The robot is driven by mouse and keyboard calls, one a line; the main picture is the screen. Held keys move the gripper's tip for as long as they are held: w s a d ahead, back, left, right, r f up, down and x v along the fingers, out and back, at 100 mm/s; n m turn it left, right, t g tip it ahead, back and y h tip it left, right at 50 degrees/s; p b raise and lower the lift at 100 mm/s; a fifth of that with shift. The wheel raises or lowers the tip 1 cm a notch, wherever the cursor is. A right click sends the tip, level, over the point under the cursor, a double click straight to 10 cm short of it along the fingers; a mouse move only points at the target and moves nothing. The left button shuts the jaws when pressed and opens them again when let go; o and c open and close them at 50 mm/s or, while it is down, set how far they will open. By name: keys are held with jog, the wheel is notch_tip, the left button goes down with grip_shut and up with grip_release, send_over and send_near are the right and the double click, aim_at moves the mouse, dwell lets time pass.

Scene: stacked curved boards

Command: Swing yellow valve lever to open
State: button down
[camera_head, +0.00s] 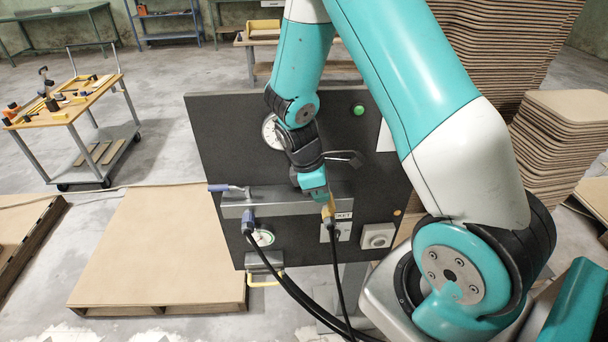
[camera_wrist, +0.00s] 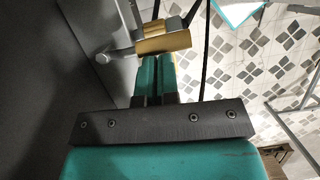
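The yellow valve lever (camera_head: 328,211) is on the lower part of the dark upright panel (camera_head: 225,130), at the right end of a grey metal bar (camera_head: 285,200). In the wrist view the lever (camera_wrist: 163,44) is a gold bar lying across the ends of my fingers. My gripper (camera_head: 322,197) is right at the lever, pointing down in the head view. In the wrist view its two teal fingers (camera_wrist: 156,62) are close together with only a thin dark gap, and nothing shows between them. The fingertips look touching or nearly touching the lever; the exact contact is hidden.
Two blue-handled levers, one at the left (camera_head: 222,188) and one below the bar (camera_head: 248,222), sit near gauges. A green button (camera_head: 358,109) is above. Black hoses (camera_head: 292,287) hang below. Stacked boards (camera_head: 562,135) stand right, a low pallet (camera_head: 160,250) left.

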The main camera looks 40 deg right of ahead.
jog(key=w+a+r+b, duration=0.1)
jog(key=w+a+r, duration=0.15)
jog(key=r, duration=0.25)
jog(key=w+a+r+b, duration=0.1)
jog(key=a+r, duration=0.3)
jog(key=r, duration=0.2)
jog(key=s+a+r+m+t+y+b, duration=0.1)
jog(key=s+a+r+y+b, duration=0.1)
jog(key=s+a, duration=0.6)
jog(key=s+a+r+m+t+y+b, duration=0.1)
jog(key=s+a+r+y, duration=0.3)
jog(key=s+a, duration=0.4)
jog(key=shift+s+m+y+b, duration=0.5)
jog(key=shift+s+b, duration=0.3)
jog(key=shift+s, duration=0.35)
